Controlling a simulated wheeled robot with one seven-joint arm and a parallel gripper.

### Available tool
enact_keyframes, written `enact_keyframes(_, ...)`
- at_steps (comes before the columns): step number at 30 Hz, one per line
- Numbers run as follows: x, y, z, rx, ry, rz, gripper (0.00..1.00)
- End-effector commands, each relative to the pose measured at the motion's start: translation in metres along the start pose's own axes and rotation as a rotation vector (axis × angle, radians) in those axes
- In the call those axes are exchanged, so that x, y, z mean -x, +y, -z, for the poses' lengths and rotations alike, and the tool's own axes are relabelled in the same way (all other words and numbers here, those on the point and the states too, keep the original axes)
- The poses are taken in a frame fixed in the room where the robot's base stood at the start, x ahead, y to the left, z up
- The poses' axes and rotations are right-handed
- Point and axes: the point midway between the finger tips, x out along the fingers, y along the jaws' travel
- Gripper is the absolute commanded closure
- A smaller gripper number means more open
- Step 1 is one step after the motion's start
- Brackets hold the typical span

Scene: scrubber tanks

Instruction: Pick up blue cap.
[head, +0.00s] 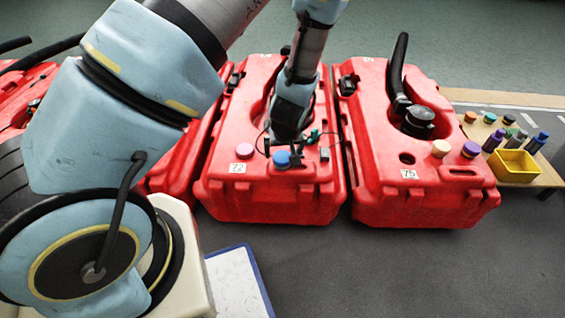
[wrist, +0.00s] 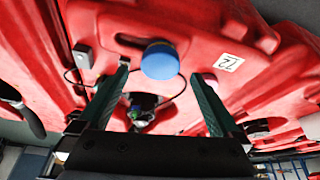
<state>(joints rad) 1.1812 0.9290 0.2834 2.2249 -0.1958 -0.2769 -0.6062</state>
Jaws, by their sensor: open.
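The blue cap (head: 282,159) sits on the front of the middle red tank (head: 240,190), to the right of a pink cap (head: 244,151) and the label 72. In the wrist view the blue cap (wrist: 160,60) is round and shows just past the fingertips, between their lines. My gripper (head: 291,146) is open and empty, close behind the blue cap in the head view. Its two green-black fingers (wrist: 160,73) stand on either side of the cap in the wrist view. I cannot tell how much height separates the fingertips from the cap.
Another red tank (head: 375,150), labelled 75, stands to the right with a black hose (head: 397,70), a cream cap and a purple cap. A small table at far right holds a yellow bin (head: 514,166), bottles and caps. A thin black cable lies near the blue cap.

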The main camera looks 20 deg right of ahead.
Motion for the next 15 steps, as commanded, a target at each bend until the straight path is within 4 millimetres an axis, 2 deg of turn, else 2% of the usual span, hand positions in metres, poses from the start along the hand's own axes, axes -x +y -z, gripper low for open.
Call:
enact_keyframes(5, -0.011, 0.0, 0.0, -0.001, -0.001, 0.0, 0.0)
enact_keyframes(12, -0.046, 0.0, 0.002, -0.001, -0.001, 0.001, 0.0)
enact_keyframes(15, -0.054, 0.0, 0.002, -0.002, 0.0, 0.0, 0.0)
